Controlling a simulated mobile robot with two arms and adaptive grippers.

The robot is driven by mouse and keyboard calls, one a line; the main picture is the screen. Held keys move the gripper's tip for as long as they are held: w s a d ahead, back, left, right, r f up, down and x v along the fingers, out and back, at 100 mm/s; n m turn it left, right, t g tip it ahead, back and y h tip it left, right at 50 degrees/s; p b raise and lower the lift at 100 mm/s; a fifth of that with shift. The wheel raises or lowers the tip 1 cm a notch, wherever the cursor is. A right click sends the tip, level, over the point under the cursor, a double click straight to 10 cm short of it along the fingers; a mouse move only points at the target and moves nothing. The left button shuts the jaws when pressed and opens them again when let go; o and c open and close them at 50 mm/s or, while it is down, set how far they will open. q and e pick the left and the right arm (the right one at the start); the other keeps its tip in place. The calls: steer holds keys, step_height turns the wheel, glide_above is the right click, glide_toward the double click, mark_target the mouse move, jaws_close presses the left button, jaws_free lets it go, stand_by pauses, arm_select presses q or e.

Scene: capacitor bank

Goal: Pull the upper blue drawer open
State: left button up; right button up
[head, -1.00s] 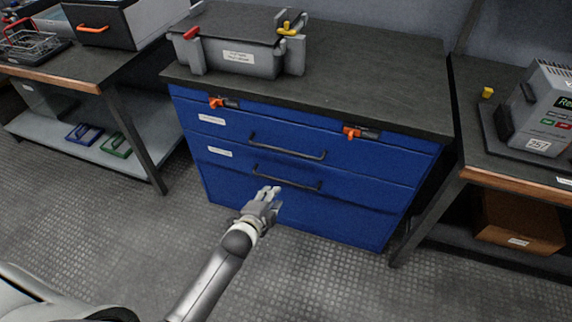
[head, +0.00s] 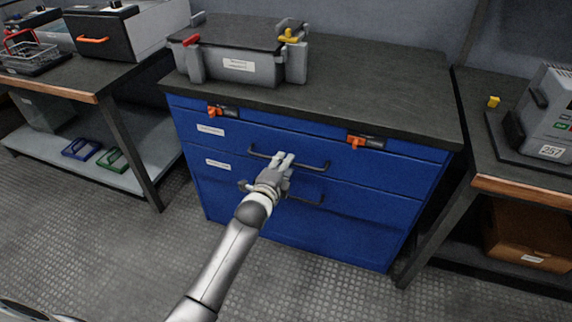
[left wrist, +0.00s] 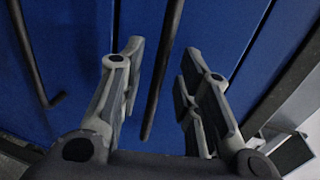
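The upper blue drawer (head: 385,174) is shut in the blue cabinet under a dark worktop. Its dark bar handle (head: 318,168) runs across the front, and my left gripper hides part of it. My left gripper (head: 284,157) is open at this handle, near its middle. In the left wrist view the open fingers (left wrist: 158,85) stand on either side of a dark bar, the upper handle (left wrist: 164,65). No finger is visibly closed on it; contact cannot be told. My right gripper is not in view.
The lower drawer's handle (head: 308,201) is just below, partly behind my left gripper. Two orange latches (head: 222,111) (head: 365,142) sit above the upper drawer. A grey case (head: 240,50) stands on the worktop. Tables stand on both sides; the floor in front is clear.

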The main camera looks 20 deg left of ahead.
arm_select(q)
steer(key=shift+w+f, duration=0.25)
steer(key=shift+w, duration=0.9)
jaws_close()
